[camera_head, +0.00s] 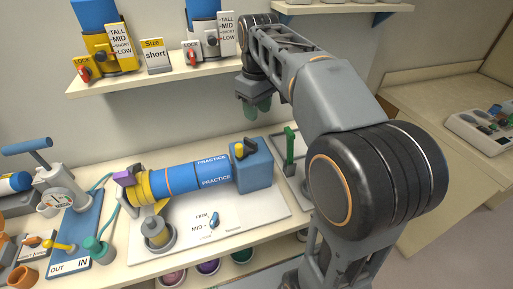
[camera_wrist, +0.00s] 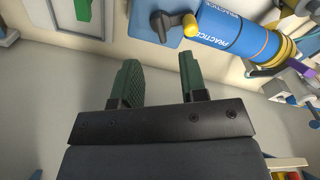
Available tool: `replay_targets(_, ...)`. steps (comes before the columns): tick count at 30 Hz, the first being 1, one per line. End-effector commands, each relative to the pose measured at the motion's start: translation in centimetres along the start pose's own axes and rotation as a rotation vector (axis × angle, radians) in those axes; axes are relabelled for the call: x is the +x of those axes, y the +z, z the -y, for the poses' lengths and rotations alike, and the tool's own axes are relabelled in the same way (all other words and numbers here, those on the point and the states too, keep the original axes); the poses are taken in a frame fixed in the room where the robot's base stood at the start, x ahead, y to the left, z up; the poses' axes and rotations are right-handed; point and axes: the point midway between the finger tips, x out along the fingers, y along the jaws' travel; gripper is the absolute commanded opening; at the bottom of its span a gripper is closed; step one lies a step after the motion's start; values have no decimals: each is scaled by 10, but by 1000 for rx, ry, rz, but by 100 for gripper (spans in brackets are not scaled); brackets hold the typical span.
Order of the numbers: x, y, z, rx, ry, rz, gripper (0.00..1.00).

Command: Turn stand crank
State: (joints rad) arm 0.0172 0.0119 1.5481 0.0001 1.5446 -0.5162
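A dark crank with a yellow knob (camera_head: 240,150) sits on the blue block at the right end of a blue cylinder marked PRACTICE. The cylinder (camera_head: 180,178) lies on a white board. The crank (camera_wrist: 160,24) and its yellow knob also show at the top of the wrist view, beyond my fingertips. My gripper (camera_head: 256,108) hangs in the air above the bench, apart from the crank. In the wrist view my gripper (camera_wrist: 160,72) has its two green fingers spread, with nothing between them.
A green upright handle (camera_head: 290,150) stands right of the blue block, close to my arm. A shelf (camera_head: 150,72) with yellow and blue stands and a "Size short" card is above. A gauge pump (camera_head: 62,195) stands at left. Colored cups sit below the bench edge.

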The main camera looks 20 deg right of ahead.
Motion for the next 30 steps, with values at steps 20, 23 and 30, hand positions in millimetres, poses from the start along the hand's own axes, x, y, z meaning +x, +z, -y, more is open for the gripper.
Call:
replay_targets(20,91,-7,-8,-47,-21,36,39)
replay_targets(23,107,-6,-7,-47,-21,35,39)
replay_targets(30,130,-6,-7,-47,-20,34,39)
